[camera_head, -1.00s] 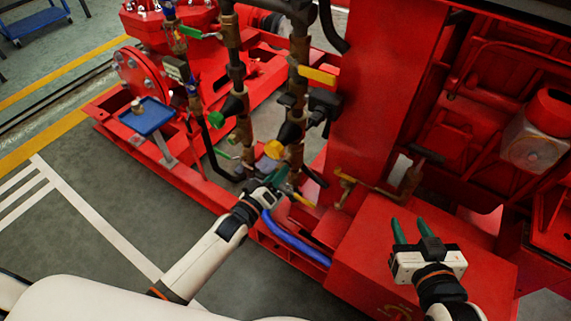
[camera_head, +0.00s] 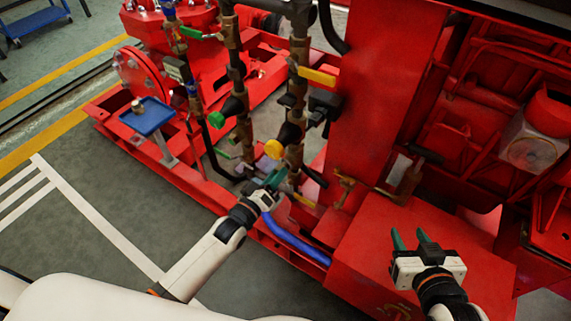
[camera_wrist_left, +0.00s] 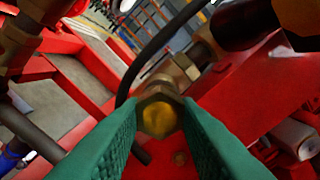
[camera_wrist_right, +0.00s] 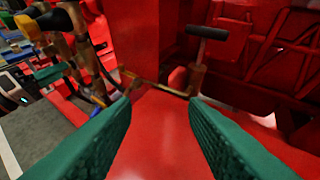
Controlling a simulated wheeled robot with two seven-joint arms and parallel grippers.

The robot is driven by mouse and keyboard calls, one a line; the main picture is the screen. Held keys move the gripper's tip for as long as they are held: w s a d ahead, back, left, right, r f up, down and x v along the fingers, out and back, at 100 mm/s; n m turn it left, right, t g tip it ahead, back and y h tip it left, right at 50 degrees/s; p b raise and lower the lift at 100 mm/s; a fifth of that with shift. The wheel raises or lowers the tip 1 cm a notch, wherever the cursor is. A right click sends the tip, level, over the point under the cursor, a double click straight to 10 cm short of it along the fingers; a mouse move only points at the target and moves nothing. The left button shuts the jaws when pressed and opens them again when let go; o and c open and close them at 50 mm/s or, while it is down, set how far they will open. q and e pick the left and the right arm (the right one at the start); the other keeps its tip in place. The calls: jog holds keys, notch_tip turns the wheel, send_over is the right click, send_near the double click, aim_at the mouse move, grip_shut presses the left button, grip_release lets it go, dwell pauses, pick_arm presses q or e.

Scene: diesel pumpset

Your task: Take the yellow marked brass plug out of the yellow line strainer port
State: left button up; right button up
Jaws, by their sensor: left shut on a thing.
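The yellow marked brass plug (camera_wrist_left: 158,118) shows its yellow hex end face in the left wrist view. It sits between the green fingertips of my left gripper (camera_wrist_left: 158,128), which is shut on it. A brass fitting (camera_wrist_left: 182,65) shows just behind the plug; I cannot tell whether the plug is still threaded into the port. In the head view my left gripper (camera_head: 277,178) is low beside the right-hand pipe column, and the plug is hidden there. My right gripper (camera_head: 412,240) is open and empty above the red box; its fingers also show in the right wrist view (camera_wrist_right: 160,115).
A yellow round cap (camera_head: 273,149) and a green one (camera_head: 216,119) sit on the pipe columns. A yellow lever (camera_head: 317,75) is higher up. A blue tray (camera_head: 147,117) stands left on a post. A blue hose (camera_head: 297,243) runs below my left gripper.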

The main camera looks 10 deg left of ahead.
pick_arm(q)
jog(key=shift+s, duration=0.15)
pick_arm(e)
jog(key=shift+s+f, duration=0.1)
dwell(0.4)
jog(key=shift+s+d+f+g+h+p, duration=0.2)
jog(key=shift+s+d+f+g+p, duration=0.1)
jog(key=shift+s+f+g, duration=0.45)
jog(key=shift+s+d+f+g+h+p, duration=0.3)
jog(key=shift+s+f+g, duration=0.3)
jog(key=shift+s, duration=0.3)
jog(key=shift+s+d+f+g+h+p, duration=0.1)
jog(key=shift+s+d+f+g+p, duration=0.2)
jog(key=shift+s+f+g, duration=0.4)
pick_arm(q)
jog(key=shift+p+v, duration=0.35)
jog(key=shift+v, duration=2.05)
pick_arm(e)
jog(key=shift+s+d+f+g+h, duration=0.1)
jog(key=shift+s+d+f+g, duration=0.15)
jog(key=shift+s+g, duration=0.35)
jog(key=shift+s+d+f+g+h, duration=0.1)
jog(key=shift+s+d+f+g, duration=0.2)
jog(key=shift+s, duration=0.5)
jog(key=shift+s+d+f+g+h, duration=0.1)
jog(key=shift+s+d+f+g, duration=0.15)
jog(key=shift+s+g, duration=0.35)
